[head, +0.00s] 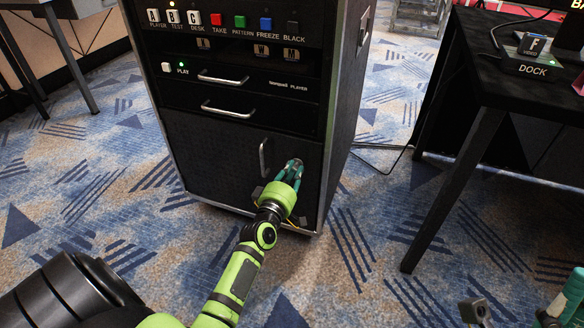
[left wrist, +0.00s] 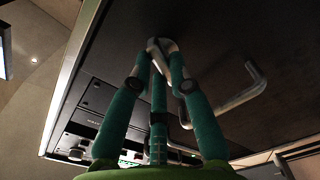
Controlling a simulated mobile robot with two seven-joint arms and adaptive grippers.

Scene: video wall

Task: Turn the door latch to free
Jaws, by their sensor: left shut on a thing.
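The door latch (left wrist: 163,44) is a small metal piece on the dark lower door (head: 215,150) of the black rack cabinet. My left gripper (head: 293,166) is at the door's right side, with its teal fingers shut on the latch. In the left wrist view the fingertips (left wrist: 158,50) close around the metal piece, and part of it shows between them. The fingers hide most of the latch in the head view, so its exact angle is hard to tell. The door looks closed.
A bent metal door handle (head: 263,158) stands out just left of my left gripper; it also shows in the left wrist view (left wrist: 235,95). Drawers with handles (head: 225,110) and coloured buttons are above. A black table (head: 500,80) stands at the right. Carpet in front is clear.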

